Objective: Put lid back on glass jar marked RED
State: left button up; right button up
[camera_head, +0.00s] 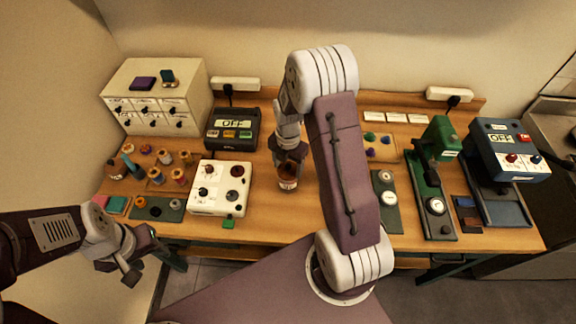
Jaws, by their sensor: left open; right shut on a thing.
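A small glass jar (287,184) with reddish-brown contents and a pale label stands upright near the middle of the table. The label is too small to read. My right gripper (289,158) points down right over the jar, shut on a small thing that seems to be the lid. The fingers mostly hide it, and I cannot tell whether it touches the jar's rim. My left gripper (130,268) is open and empty, low at the left, off the table's front edge.
A white box with knobs (221,188) stands left of the jar, with a dark OFF box (232,129) behind it. Spools and small pots (157,176) crowd the left. A green press (437,138) and a blue OFF box (507,150) stand right. My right arm hides part of the table's middle.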

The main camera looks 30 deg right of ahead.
dwell(0.7)
jog(key=o, duration=1.4)
jog(key=shift+o, duration=1.1)
notch_tip(320, 180, up, 7)
jog(key=p, duration=0.6)
jog(key=shift+p, duration=0.3)
